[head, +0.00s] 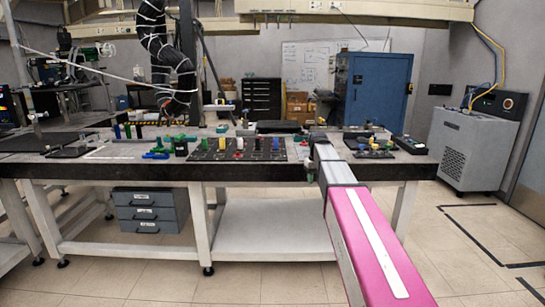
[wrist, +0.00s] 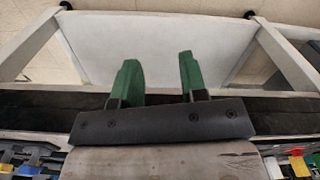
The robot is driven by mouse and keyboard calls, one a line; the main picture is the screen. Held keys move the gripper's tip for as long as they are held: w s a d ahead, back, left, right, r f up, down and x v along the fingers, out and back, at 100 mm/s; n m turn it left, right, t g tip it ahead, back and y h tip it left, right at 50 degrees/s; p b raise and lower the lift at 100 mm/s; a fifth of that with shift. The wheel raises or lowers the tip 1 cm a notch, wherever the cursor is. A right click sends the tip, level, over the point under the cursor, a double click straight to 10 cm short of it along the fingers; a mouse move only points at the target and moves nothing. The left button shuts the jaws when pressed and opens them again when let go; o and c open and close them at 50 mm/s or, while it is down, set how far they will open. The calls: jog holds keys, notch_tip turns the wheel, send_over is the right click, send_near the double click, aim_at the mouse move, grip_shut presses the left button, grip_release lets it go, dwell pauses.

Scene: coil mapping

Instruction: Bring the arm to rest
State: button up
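My gripper (wrist: 156,58) shows in the wrist view with two green fingers spread apart. It is open, with nothing between the fingers. Behind the fingers are the table's dark front edge (wrist: 45,106) and a pale lower shelf (wrist: 160,35). In the head view my pink and grey arm stretches from the lower right to the front edge of the workbench (head: 120,171). The gripper itself is mostly hidden by the arm there.
A black board (head: 200,155) with coloured pieces lies left of my arm. A smaller group of pieces (head: 373,145) sits to its right. A drawer unit (head: 147,210) stands under the bench. A grey cabinet (head: 470,150) is at right. Floor in front is clear.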

jog(key=s+f+m, duration=0.2)
jog(key=s+f, duration=2.1)
jog(key=s, duration=0.5)
jog(key=shift+f+m, duration=0.3)
jog(key=shift+f, duration=0.1)
jog(key=shift+s, duration=0.1)
